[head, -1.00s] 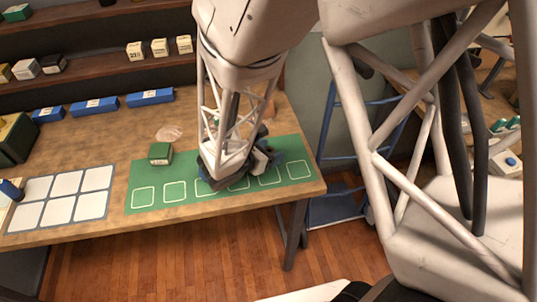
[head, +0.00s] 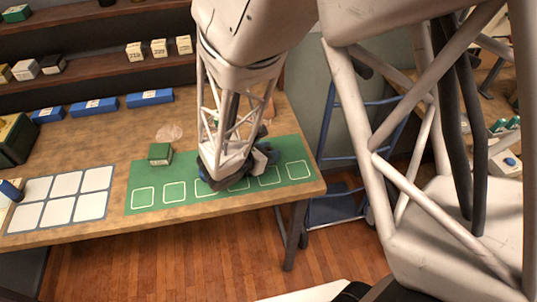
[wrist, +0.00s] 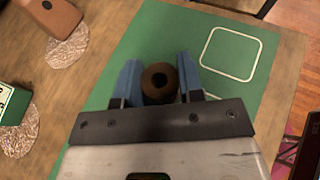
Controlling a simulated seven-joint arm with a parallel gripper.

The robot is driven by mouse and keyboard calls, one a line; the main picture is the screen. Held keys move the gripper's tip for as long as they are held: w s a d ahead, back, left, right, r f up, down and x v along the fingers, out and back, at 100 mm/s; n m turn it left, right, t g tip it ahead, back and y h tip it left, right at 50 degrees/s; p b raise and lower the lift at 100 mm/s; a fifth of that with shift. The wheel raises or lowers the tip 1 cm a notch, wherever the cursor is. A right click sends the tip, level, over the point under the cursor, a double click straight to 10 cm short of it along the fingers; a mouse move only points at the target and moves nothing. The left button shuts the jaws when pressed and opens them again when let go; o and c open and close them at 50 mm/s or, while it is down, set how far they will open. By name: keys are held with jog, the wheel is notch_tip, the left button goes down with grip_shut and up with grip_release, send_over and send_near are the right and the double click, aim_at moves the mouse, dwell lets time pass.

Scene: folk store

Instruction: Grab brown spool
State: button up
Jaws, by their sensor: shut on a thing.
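The brown spool (wrist: 159,82) shows in the wrist view as a dark brown round thing with a hole in its middle. It stands between the two blue fingers of my gripper (wrist: 158,84), which are shut on it from both sides. The spool is over the green mat (wrist: 160,35); I cannot tell whether it touches the mat. In the head view my gripper is low over the green mat (head: 145,197), and my arm hides the spool and the fingertips there.
A green box (head: 160,153) stands at the mat's back left edge. A white-square grid mat (head: 62,198) lies further left. Blue boxes (head: 150,97) line the table's back. A brown object (wrist: 55,16) stands on a clear coaster in the wrist view. The table's front edge is close.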

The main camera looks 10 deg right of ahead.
notch_tip(320, 180, up, 10)
dwell(0.9)
dwell(0.5)
